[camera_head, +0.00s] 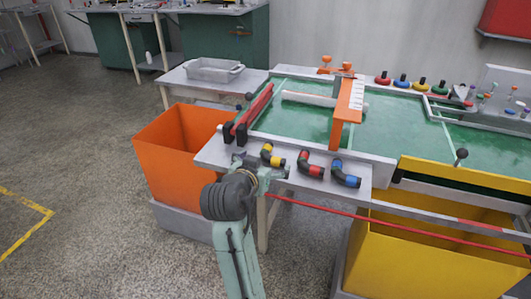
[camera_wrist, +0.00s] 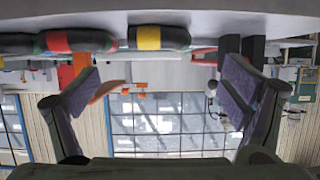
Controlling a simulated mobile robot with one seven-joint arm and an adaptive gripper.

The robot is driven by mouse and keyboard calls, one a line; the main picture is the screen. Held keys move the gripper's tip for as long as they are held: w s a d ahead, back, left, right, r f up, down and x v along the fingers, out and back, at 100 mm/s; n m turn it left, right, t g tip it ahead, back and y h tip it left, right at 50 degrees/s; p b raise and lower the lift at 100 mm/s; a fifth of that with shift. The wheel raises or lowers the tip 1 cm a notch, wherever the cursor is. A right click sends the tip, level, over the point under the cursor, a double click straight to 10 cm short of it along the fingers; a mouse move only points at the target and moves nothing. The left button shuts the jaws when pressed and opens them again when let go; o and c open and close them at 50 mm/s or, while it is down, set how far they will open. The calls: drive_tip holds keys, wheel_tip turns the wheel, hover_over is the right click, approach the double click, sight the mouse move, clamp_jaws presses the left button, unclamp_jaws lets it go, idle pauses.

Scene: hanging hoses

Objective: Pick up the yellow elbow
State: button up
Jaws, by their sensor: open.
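The yellow elbow (camera_head: 272,156) is a black bent fitting with a yellow band. It lies on the grey front ledge of the bench (camera_head: 225,157), leftmost of a row of elbows. My gripper (camera_head: 246,170) is at the ledge's front edge, just left of and nearer than the elbow; my arm partly hides the jaws there. In the wrist view, which looks upside down, my gripper (camera_wrist: 163,76) has its two fingers wide apart and nothing between the pads. The yellow elbow (camera_wrist: 150,38) shows beyond them, within the gap's width and toward the picture's top, apart from both fingers.
A red elbow (camera_head: 310,166) and a blue elbow (camera_head: 346,175) lie to the right on the ledge. A red-and-black clamp bar (camera_head: 254,112) stands behind. An orange bin (camera_head: 180,150) is left, a yellow bin (camera_head: 430,250) right. A red hose (camera_head: 380,228) runs low along the front.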

sight(270, 161)
drive_tip(key=shift+p+x, duration=0.7)
drive_tip(key=shift+x, duration=2.85)
drive_tip(key=shift+a+f, duration=0.15)
drive_tip(key=shift+c, duration=0.3)
drive_tip(key=c, duration=1.4)
drive_tip(key=shift+c, duration=0.2)
